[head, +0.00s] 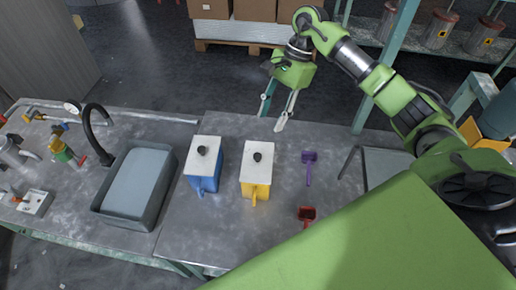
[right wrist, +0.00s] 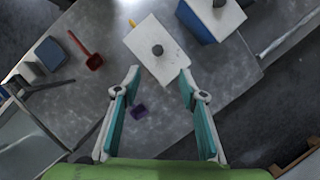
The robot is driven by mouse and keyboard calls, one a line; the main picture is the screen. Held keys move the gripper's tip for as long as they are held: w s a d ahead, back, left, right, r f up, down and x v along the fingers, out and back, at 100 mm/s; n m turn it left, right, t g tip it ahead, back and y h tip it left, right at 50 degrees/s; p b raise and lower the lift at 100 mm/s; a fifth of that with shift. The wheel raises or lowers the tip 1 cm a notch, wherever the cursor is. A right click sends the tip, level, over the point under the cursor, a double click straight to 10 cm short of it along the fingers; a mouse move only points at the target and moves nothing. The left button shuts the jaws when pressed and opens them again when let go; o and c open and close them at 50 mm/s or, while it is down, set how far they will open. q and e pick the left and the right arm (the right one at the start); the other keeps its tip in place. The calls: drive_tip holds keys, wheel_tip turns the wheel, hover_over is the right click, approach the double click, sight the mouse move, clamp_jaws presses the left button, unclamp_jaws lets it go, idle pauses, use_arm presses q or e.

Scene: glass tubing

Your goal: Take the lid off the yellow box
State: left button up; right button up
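The yellow box (head: 256,190) stands on the grey bench with its white lid (head: 256,160) on top. The lid has a dark round knob (head: 257,157). In the right wrist view the lid (right wrist: 172,62) and knob (right wrist: 157,50) show from above, with a bit of yellow at the far edge. My right gripper (head: 272,122) is open and empty, held beyond the back edge of the bench near the yellow box. In the right wrist view its fingers (right wrist: 166,82) are spread apart with the lid beyond them. My left gripper is not in view.
A blue box (head: 204,178) with a similar white lid stands left of the yellow one. A purple scoop (head: 309,160) and a red scoop (head: 307,213) lie to the right. A sink (head: 138,186) with a black faucet (head: 93,118) is at left. A pallet with cartons stands behind.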

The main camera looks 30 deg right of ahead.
drive_tip(key=x, duration=0.3)
drive_tip(key=p, duration=0.2)
hover_over(258, 155)
drive_tip(key=d, duration=0.2)
drive_tip(key=f, duration=0.4)
drive_tip(key=shift+w+d+f, duration=0.1)
drive_tip(key=shift+w+f, duration=0.15)
drive_tip(key=shift+a+f+p, duration=0.25)
drive_tip(key=shift+f+p, duration=0.15)
drive_tip(key=shift+f, duration=0.1)
drive_tip(key=p+x, duration=0.1)
drive_tip(key=x, duration=0.2)
drive_tip(key=shift+s+f+p, duration=0.15)
drive_tip(key=shift+f+p, duration=0.15)
drive_tip(key=shift+p, duration=0.05)
drive_tip(key=shift+f, duration=0.45)
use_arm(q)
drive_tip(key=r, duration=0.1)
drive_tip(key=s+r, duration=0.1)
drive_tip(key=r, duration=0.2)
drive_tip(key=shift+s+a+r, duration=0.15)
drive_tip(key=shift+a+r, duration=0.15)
use_arm(e)
clamp_jaws()
